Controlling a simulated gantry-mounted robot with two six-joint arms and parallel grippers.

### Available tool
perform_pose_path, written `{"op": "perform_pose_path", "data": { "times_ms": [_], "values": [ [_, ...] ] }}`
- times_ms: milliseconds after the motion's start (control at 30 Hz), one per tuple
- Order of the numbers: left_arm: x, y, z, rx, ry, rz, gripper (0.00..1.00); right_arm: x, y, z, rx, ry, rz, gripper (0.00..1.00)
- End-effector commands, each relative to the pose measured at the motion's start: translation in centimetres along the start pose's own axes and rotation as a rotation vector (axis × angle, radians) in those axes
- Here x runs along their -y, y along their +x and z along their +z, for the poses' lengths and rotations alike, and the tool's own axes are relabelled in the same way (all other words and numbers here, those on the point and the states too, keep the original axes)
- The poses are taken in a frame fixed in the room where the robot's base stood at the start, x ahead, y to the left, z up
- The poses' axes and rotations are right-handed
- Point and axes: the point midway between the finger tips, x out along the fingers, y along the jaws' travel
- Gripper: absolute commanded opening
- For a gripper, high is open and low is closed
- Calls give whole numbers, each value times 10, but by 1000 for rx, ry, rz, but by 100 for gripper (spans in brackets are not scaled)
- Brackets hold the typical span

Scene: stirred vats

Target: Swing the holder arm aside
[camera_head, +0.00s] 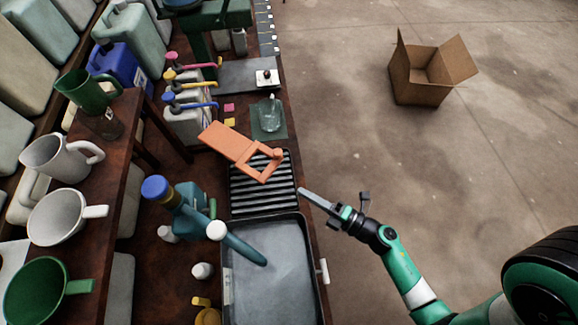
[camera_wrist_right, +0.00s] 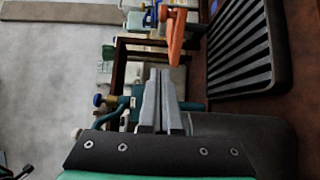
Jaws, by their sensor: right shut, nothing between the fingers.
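The orange holder arm (camera_head: 228,141) reaches from the left over the black ribbed rack (camera_head: 262,196) and ends in a square open frame. In the right wrist view its orange part (camera_wrist_right: 176,38) shows just beyond my fingertips, with a gap between. My right gripper (camera_head: 302,191) is shut and empty, at the right edge of the rack, below and right of the frame. Its two fingers (camera_wrist_right: 159,76) lie together in the wrist view. I cannot see my left gripper.
A grey basin (camera_head: 270,285) stands in front of the rack, with a teal spout (camera_head: 240,247) above it. Several pump bottles line the bench behind. Green and white jugs stand on the left shelf. The floor at right is clear except for a cardboard box (camera_head: 425,92).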

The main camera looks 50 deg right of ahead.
Motion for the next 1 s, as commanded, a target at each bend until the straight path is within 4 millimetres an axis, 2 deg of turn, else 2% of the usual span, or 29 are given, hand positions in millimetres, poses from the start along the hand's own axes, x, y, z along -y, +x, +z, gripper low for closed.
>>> {"op": "perform_pose_path", "data": {
  "times_ms": [167,533,600,700,833,1000],
  "values": [
    [0,-4,4,0,0,0,47,1,22,-2,-8,-2,4,0],
    [0,-12,11,1,0,0,47,0,102,-1,-4,-1,5,0],
    [0,-10,10,1,0,0,47,-1,103,16,7,0,3,0],
    [0,-11,10,0,0,0,47,0,106,29,4,0,2,0],
    [0,-12,11,0,0,0,47,0,108,37,2,0,2,0],
    [0,-12,11,0,0,0,47,0,108,39,-1,1,1,0]
  ]
}}
